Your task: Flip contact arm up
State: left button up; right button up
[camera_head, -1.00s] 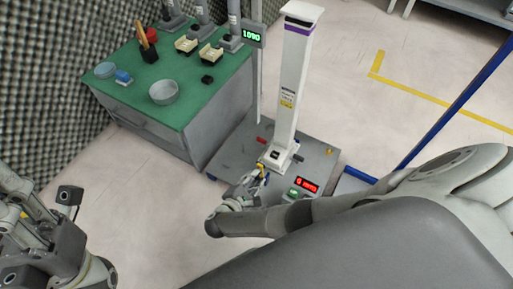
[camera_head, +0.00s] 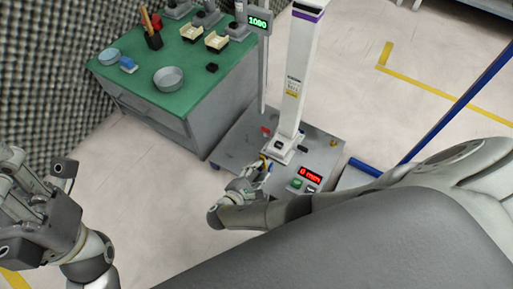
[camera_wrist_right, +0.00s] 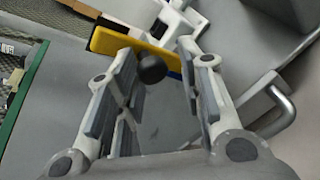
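The white column (camera_head: 298,75) stands on a grey base plate (camera_head: 232,155). The contact arm seems to be the yellow bar (camera_wrist_right: 118,41) with a black ball knob (camera_wrist_right: 151,69) at the column's foot; its yellow part (camera_head: 265,162) is small in the head view. My right gripper (camera_head: 259,174) is at the foot's near left side. In the right wrist view its two fingers (camera_wrist_right: 155,80) are apart, with the knob between them and gaps on both sides. My left gripper (camera_head: 36,185) is at the lower left, far from the column; its finger opening is unclear.
A red display (camera_head: 310,175) and a green button (camera_head: 297,184) are on the base plate, right of my right gripper. A green-topped bench (camera_head: 190,80) with trays and bowls stands behind left. A blue rail (camera_head: 455,105) is at right. Open floor (camera_head: 160,190) lies between my arms.

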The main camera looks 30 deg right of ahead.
jog(key=o, duration=0.3)
jog(key=shift+a+f, duration=0.15)
jog(key=shift+f, duration=0.35)
jog(key=shift+r, duration=0.1)
jog(key=shift+r, duration=0.1)
jog(key=v, duration=1.2)
jog(key=shift+w, duration=0.1)
